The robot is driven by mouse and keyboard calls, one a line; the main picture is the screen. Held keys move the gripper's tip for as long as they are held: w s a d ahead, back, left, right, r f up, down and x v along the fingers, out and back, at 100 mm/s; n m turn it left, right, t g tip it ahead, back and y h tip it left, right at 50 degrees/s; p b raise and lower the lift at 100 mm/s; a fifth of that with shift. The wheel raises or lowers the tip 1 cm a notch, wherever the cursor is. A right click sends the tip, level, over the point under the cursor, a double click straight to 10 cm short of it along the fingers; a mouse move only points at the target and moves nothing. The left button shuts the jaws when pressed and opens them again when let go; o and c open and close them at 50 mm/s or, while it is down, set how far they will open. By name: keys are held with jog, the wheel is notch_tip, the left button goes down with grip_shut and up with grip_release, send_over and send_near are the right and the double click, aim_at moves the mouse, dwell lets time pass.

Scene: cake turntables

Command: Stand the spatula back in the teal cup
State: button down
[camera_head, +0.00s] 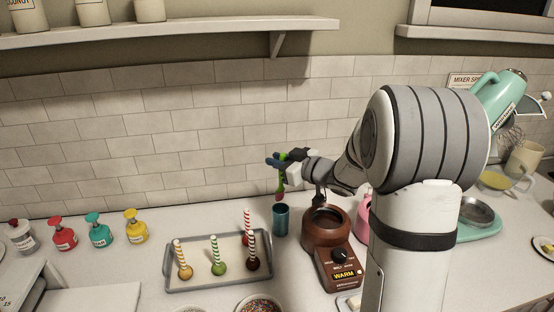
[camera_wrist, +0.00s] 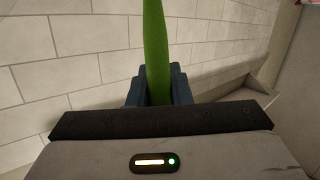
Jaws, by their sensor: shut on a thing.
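My gripper (camera_head: 281,162) is shut on the spatula (camera_head: 280,185) and holds it up above the counter. The spatula has a green handle and a dark red lower end that hangs down. Its green handle (camera_wrist: 157,50) stands between the blue fingers (camera_wrist: 158,88) in the wrist view. The spatula's end appears apart from the cup. The cup's inside is mostly hidden.
A brown warmer pot (camera_head: 327,247) stands close right of the cup. A grey tray (camera_head: 172,285) with several striped-stick items lies left of it. Several coloured bottles (camera_head: 97,232) stand farther left. The tiled wall (camera_head: 150,140) is close behind.

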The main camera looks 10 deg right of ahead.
notch_tip(320, 180, down, 10)
jog(key=b, duration=0.6)
jog(key=shift+b, duration=0.4)
jog(key=shift+r, duration=0.1)
jog(key=c, duration=1.3)
grip_release()
jog(key=shift+o, duration=0.2)
jog(key=v, duration=0.7)
jog(key=shift+s+d+b, duration=0.2)
jog(key=shift+s+b, duration=0.1)
jog(key=shift+s, duration=0.05)
jog(key=shift+r, duration=0.15)
